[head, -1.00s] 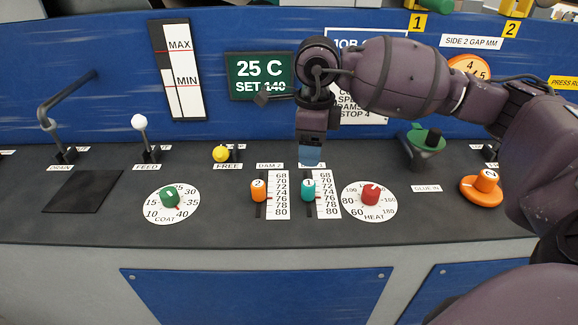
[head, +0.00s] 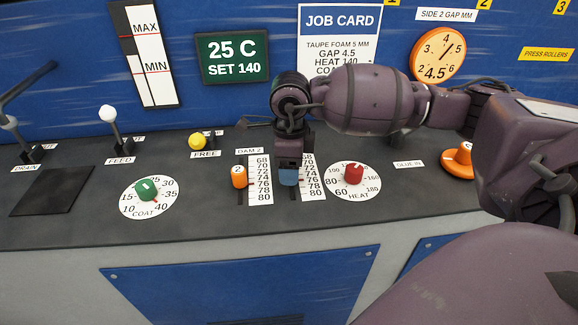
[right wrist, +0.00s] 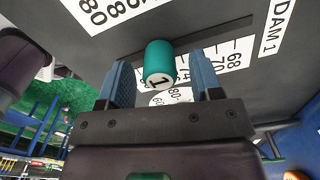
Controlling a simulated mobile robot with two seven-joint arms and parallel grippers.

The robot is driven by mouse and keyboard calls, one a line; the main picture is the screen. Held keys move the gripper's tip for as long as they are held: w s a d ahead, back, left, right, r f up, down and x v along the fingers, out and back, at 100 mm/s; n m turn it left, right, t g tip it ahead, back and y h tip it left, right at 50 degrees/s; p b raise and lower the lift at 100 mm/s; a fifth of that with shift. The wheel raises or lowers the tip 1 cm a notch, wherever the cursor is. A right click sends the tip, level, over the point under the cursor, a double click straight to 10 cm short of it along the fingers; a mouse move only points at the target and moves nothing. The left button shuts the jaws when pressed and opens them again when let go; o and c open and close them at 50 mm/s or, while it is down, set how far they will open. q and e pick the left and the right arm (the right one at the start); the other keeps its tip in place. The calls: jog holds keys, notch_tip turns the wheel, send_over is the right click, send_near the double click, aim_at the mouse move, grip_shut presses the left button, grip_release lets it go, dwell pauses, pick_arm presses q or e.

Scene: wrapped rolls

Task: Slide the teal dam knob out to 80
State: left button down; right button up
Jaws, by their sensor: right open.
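The teal dam knob (right wrist: 160,60), marked 1, stands in its dark slot beside the white DAM 1 scale (right wrist: 216,60). In the right wrist view it sits between the two blue fingertips of my right gripper (right wrist: 163,82), which is open, with a gap visible at the right finger. In the head view my right gripper (head: 289,177) is down over the slot and hides the knob. The scale (head: 312,180) beside it runs from 68 at the back to 80 at the front; the knob's exact reading is hidden. My left gripper is not in view.
The orange DAM 2 knob (head: 239,176) stands close on the left, and the red HEAT knob (head: 354,173) close on the right. A green COAT dial (head: 146,190) is farther left. The job card (head: 340,35) is on the blue panel behind. The front console strip is clear.

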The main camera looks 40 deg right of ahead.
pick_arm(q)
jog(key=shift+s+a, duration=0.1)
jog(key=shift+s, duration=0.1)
pick_arm(e)
jog(key=shift+f, duration=0.15)
